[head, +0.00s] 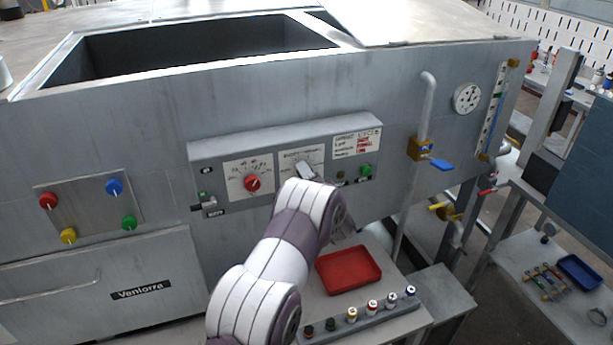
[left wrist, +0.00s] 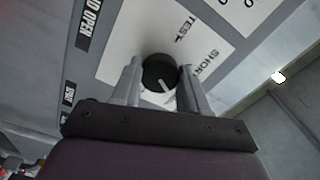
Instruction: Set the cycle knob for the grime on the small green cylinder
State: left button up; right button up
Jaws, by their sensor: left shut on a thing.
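My left gripper (head: 304,172) is at the front panel's cycle dial. In the left wrist view my left gripper (left wrist: 160,85) has its two fingers shut on the black cycle knob (left wrist: 158,68), one on each side. The knob's white pointer line slants to the lower right. The words TEST and SHORT show on the dial plate (left wrist: 120,45); other positions are hidden. In the head view a small cylinder with a dark green top (head: 330,324) stands in the rack (head: 375,320); its grime is too small to read. My right gripper is not in view.
A red knob (head: 252,183) on a dial is left of my gripper. A placard (head: 357,145) with red words and a green button (head: 366,170) are right of it. A red tray (head: 348,269) lies below. A blue-handled valve (head: 440,164) is further right.

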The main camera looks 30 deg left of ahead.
pick_arm(q)
jog(key=o, duration=1.1)
jog(key=shift+w+r, duration=0.15)
jog(key=shift+r, duration=0.2)
jog(key=shift+c, duration=0.2)
jog(key=shift+d+f, duration=0.15)
jog(key=b+v, duration=0.4)
jog(key=v, duration=0.8)
jog(key=shift+s+d+b, duration=0.2)
jog(key=shift+s+b, duration=0.05)
jog(key=shift+b, duration=0.15)
